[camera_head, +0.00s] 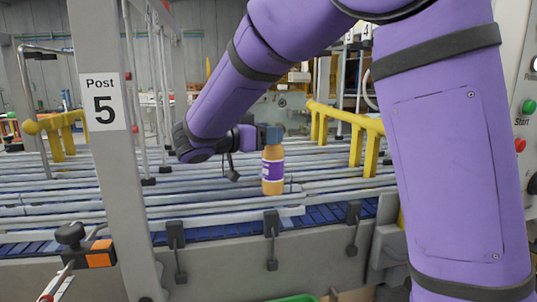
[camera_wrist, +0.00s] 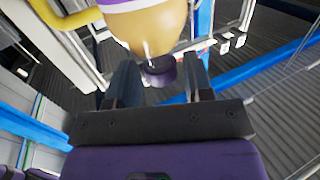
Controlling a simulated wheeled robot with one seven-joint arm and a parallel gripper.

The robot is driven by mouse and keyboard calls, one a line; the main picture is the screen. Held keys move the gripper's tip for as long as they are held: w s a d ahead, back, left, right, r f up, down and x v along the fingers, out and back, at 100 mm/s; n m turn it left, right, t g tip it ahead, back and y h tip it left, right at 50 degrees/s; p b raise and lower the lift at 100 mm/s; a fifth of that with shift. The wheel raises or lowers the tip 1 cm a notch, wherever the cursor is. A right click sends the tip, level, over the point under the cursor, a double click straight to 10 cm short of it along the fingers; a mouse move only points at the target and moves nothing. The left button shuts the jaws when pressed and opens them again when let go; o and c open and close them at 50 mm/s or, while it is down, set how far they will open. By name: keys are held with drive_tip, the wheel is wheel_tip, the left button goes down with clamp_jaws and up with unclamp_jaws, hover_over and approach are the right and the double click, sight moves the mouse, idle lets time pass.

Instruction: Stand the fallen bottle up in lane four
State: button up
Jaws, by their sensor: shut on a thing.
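The bottle (camera_head: 273,178) is orange with a purple and white label. In the head view it is upright, its base close to the lane rails; I cannot tell whether it touches the bed or which lane it is over. My gripper (camera_head: 268,137) is at the bottle's top and hides the cap in that view. In the wrist view, my gripper (camera_wrist: 160,75) is shut on the bottle, whose dark purple cap (camera_wrist: 160,76) shows between the two fingers and whose orange shoulder (camera_wrist: 150,30) extends beyond them.
Long grey lane rails (camera_head: 90,190) run across a blue conveyor bed (camera_head: 215,228). A grey post (camera_head: 105,160) marked "Post 5" stands at the left front. Yellow guard frames (camera_head: 345,125) stand behind right, another (camera_head: 55,125) at left. Black clamps (camera_head: 271,225) line the front edge.

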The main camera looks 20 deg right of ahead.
drive_tip(key=shift+f, duration=1.95)
drive_tip(key=o, duration=1)
drive_tip(key=shift+f, duration=0.1)
drive_tip(key=shift+o, duration=0.2)
approach(268, 149)
drive_tip(key=shift+w+d+f, duration=0.1)
drive_tip(key=shift+w+d, duration=0.3)
drive_tip(key=shift+d, duration=0.35)
drive_tip(key=shift+w+d+f, duration=0.1)
drive_tip(key=shift+w+d, duration=0.3)
drive_tip(key=shift+d, duration=0.3)
